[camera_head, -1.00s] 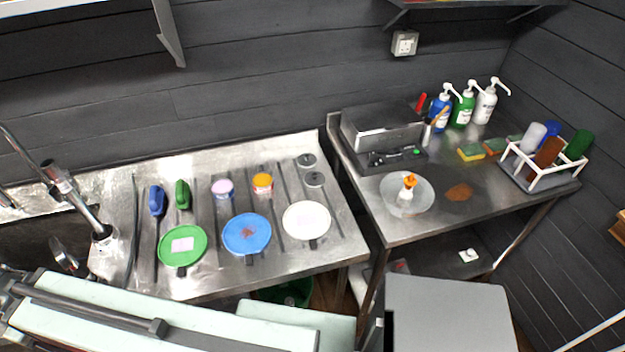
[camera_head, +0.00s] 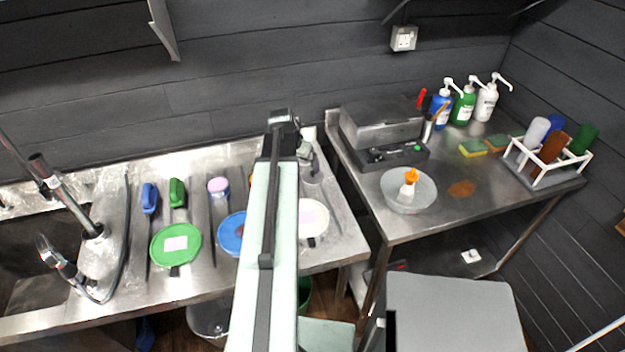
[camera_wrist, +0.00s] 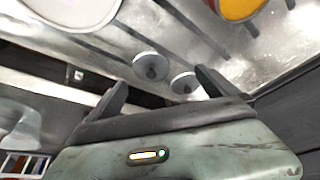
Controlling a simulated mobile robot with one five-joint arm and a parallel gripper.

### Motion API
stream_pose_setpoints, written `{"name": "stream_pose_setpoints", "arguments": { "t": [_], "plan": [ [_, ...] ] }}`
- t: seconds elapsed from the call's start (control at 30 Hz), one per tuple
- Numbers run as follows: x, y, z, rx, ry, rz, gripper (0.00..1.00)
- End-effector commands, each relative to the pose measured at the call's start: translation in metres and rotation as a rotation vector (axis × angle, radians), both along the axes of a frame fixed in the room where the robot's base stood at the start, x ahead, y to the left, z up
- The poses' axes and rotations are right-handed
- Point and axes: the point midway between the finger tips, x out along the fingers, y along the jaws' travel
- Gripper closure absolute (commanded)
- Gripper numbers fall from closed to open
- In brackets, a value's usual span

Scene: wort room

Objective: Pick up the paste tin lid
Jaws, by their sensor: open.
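Two small round grey lids with dark knobs lie side by side on the metal drainboard; I cannot tell which is the paste tin lid. In the wrist view, one lid (camera_wrist: 151,66) is left of centre and the other lid (camera_wrist: 184,83) is just right of it. My gripper (camera_wrist: 161,78) is open and empty, its dark fingers spread on either side of the lids in the picture. In the head view my arm reaches across the board and partly covers the lids. A tin with orange contents (camera_wrist: 240,8) shows at the wrist view's top edge.
A green disc (camera_head: 176,244), a blue disc (camera_head: 231,234) and a white disc (camera_head: 313,218) lie along the board's front. A pink-topped tin (camera_head: 218,188) and two brushes stand behind. The dark plank wall (camera_head: 230,90) is close behind the board.

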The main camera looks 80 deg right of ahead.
Motion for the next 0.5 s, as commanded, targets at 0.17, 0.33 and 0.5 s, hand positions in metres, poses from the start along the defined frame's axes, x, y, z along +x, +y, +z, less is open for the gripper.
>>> {"name": "stream_pose_setpoints", "arguments": {
  "t": [0.17, 0.33, 0.5],
  "plan": [
    [-0.025, -0.006, 0.0, -0.011, -0.002, -0.047, 0.03],
    [-0.026, -0.011, -0.016, -0.01, -0.001, -0.045, 0.03],
    [-0.028, -0.016, -0.027, -0.01, -0.001, -0.045, 0.03]
  ]
}}
